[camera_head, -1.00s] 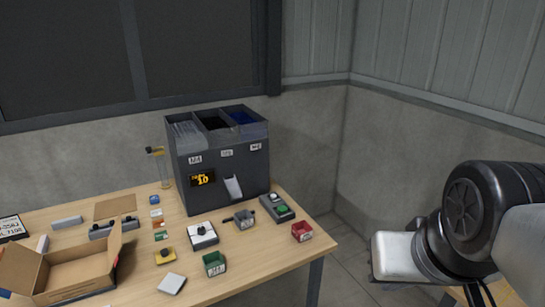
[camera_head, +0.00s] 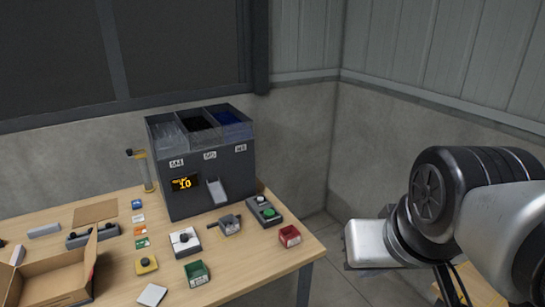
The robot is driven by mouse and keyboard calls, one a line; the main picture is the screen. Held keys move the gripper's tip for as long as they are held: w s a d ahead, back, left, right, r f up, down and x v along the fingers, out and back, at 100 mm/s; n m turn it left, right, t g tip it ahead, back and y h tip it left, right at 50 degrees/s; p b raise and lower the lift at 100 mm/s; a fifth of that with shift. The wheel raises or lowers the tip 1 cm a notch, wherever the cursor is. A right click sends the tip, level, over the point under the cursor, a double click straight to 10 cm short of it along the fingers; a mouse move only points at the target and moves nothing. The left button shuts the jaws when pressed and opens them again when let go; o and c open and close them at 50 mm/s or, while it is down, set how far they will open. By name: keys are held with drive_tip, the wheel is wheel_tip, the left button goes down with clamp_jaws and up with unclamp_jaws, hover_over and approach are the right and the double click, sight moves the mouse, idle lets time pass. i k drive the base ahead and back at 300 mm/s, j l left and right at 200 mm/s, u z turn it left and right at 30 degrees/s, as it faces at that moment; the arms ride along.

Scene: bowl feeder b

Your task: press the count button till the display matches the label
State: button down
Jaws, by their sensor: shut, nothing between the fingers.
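The dark bowl feeder (camera_head: 205,180) stands at the back of the wooden table with three bins on top. Its display (camera_head: 184,184) shows 10 in yellow digits under a small line I cannot read. White labels, such as the left one (camera_head: 177,163), sit under the bins; their print is too small to read surely. A grey box with a green button (camera_head: 269,212) stands right of the feeder. A white box with a black knob (camera_head: 184,238) and a yellow box with a black top (camera_head: 147,262) stand in front. I cannot tell which is the count button. My gripper's fingers do not show.
A green bin (camera_head: 197,280) and a red bin (camera_head: 289,243) stand near the front edge. A grey part with a handle (camera_head: 230,225) lies between. An open cardboard box (camera_head: 45,283) fills the left front. My arm is at the right, clear of the table.

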sight(269, 212)
drive_tip(key=i+l+u, duration=0.3)
drive_tip(key=i, duration=0.3)
drive_tip(key=i+l+u, duration=0.35)
drive_tip(key=i+l, duration=0.2)
drive_tip(key=l, duration=0.1)
